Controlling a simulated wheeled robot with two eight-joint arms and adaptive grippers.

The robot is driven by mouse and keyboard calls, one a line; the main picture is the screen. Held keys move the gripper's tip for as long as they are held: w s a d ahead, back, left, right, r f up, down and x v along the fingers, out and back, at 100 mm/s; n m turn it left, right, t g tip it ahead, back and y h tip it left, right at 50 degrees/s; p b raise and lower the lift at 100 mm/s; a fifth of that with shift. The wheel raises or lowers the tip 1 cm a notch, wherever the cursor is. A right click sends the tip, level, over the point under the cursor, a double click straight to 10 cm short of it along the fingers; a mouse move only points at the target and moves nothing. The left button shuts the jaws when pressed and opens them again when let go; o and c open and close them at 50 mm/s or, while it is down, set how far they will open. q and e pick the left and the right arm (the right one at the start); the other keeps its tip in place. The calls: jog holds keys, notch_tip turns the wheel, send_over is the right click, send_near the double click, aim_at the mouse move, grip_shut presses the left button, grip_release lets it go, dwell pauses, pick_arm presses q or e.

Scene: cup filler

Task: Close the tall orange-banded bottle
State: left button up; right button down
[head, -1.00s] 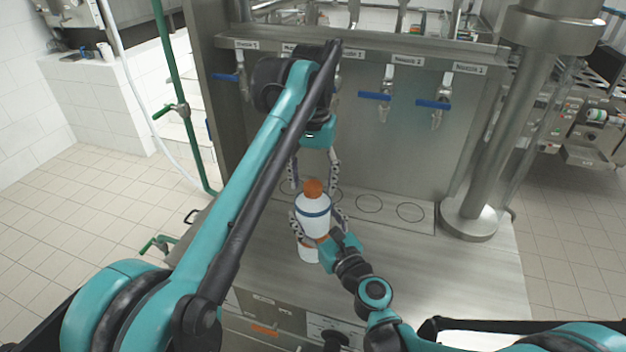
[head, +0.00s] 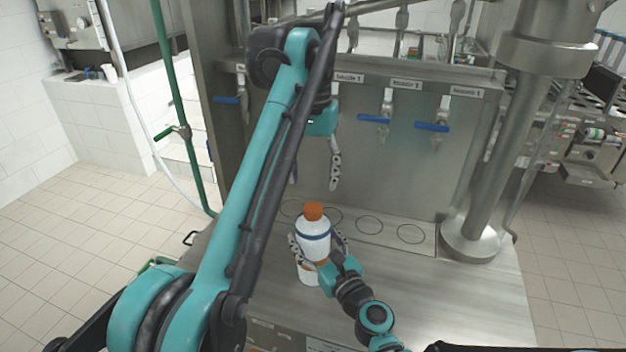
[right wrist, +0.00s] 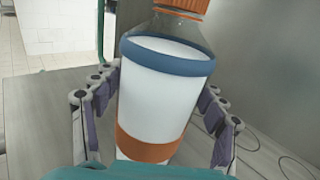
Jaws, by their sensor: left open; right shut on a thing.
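The tall bottle (head: 313,244) is white with a blue band near the top and an orange band low down. It stands upright on the steel counter with an orange cap (head: 313,211) on its neck. The right wrist view shows the bottle (right wrist: 165,95) large, with the lower part of the cap (right wrist: 184,6) on its clear neck. My right gripper (right wrist: 163,88) is shut around the bottle's body, a finger on each side. My left gripper (head: 313,186) is open and empty above the cap, fingers pointing down and apart from it. My left arm hides part of the filler.
The steel counter (head: 440,300) is clear to the right of the bottle. Behind it, nozzles with blue handles (head: 432,127) hang on the filler's back wall above marked circles (head: 410,234). A thick steel column (head: 500,150) stands at the right.

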jog(key=shift+c, duration=0.5)
grip_release()
jog(key=v, duration=1.2)
pick_arm(q)
jog(key=shift+a, duration=0.1)
